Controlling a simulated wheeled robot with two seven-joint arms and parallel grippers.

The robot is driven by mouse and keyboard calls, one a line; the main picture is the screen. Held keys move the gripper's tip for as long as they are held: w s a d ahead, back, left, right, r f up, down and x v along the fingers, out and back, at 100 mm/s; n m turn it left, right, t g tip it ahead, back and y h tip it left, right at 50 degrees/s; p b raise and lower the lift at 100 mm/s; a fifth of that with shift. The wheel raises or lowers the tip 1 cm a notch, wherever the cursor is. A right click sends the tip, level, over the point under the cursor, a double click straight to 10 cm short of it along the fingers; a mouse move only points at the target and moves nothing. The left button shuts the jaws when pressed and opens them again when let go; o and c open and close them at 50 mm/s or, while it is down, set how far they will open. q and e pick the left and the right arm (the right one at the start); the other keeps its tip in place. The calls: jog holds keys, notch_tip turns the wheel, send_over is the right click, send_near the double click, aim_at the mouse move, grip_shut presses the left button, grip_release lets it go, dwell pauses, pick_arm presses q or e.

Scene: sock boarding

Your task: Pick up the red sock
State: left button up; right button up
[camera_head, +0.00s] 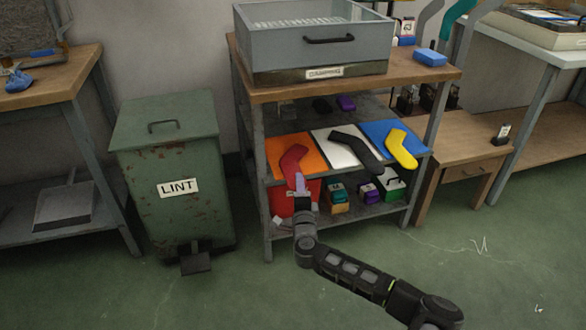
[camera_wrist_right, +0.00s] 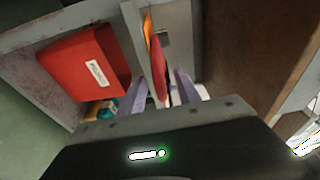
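The red sock (camera_head: 293,158) lies on the orange mat (camera_head: 278,146) on the rack's middle shelf. My right gripper (camera_head: 300,181) is at the shelf's front edge, by the sock's near end. In the right wrist view the sock (camera_wrist_right: 159,72) shows nearly edge-on beside the orange mat (camera_wrist_right: 149,32). The right gripper's fingers (camera_wrist_right: 160,92) stand apart on either side of the sock's near end, with gaps visible. Contact cannot be told. My left gripper is in neither view.
A black sock (camera_head: 357,150) on a white mat and a yellow sock (camera_head: 401,149) on a blue mat lie to the right. A red bin (camera_wrist_right: 82,62) and small boxes sit on the shelf below. A green lint bin (camera_head: 170,165) stands left of the rack. Floor in front is clear.

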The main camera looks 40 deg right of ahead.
jog(key=shift+w, duration=0.1)
jog(key=shift+c, duration=0.5)
grip_shut()
